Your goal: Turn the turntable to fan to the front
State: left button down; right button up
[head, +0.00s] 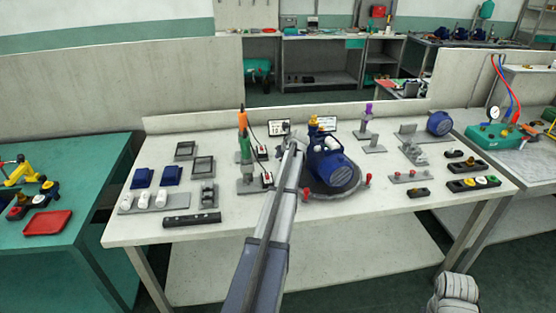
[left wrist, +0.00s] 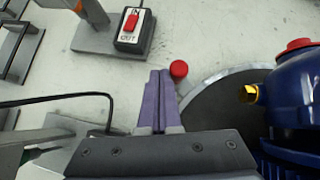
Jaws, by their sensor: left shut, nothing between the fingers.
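The turntable (head: 322,191) is a dark grey disc on the white bench, with red knobs (head: 306,193) at its edge. A blue pump (head: 326,160) stands on it. The pump's round, ribbed end (head: 342,177) points toward the front and a little right in the head view. My left gripper (head: 297,140) is at the turntable's left side, its tips partly hard to make out. In the left wrist view its purple fingers (left wrist: 158,98) are shut and empty. A red knob (left wrist: 178,69) is just beside the fingertips; I cannot tell whether they touch. My right gripper is not seen.
Left of the turntable stand a green screwdriver (head: 246,147) on a stand and a switch box with a red rocker (left wrist: 132,24). A purple-topped stand (head: 368,115) is behind right. The bench front right of the turntable is mostly clear.

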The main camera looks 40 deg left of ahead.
pick_arm(q)
jog(key=shift+w+a, duration=0.3)
jog(key=shift+w, duration=0.6)
